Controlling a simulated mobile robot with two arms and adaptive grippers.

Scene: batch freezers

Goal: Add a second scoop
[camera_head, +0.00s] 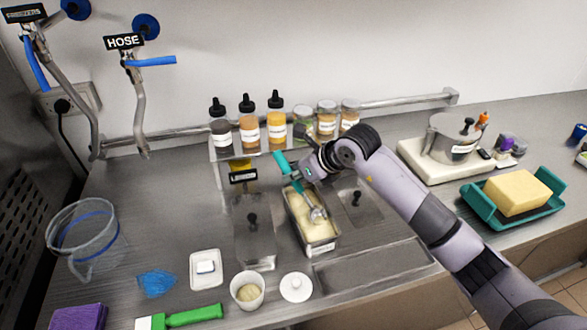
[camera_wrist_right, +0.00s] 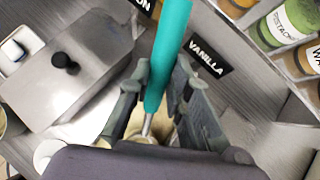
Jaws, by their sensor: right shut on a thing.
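My right gripper (camera_head: 297,181) is shut on the teal handle of a scoop (camera_head: 283,163). The handle also runs up between the fingers in the right wrist view (camera_wrist_right: 168,50). The scoop's metal head lies at the pale ice cream in an open steel tub (camera_head: 322,246) in the counter. Whether the head holds ice cream is unclear. A white cup (camera_head: 249,301) near the front edge has a pale yellow ball in it. A round white lid-like piece (camera_head: 296,287) lies to its right. My left gripper is out of view.
Closed lids (camera_head: 255,235) flank the open tub, with black knobs. Several bottles and jars (camera_head: 248,134) stand behind it. A clear pitcher (camera_head: 85,240) is at left, a white dish (camera_head: 205,280) and green-handled tool (camera_head: 193,316) in front. A teal tray with a yellow sponge-like block (camera_head: 517,192) is right.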

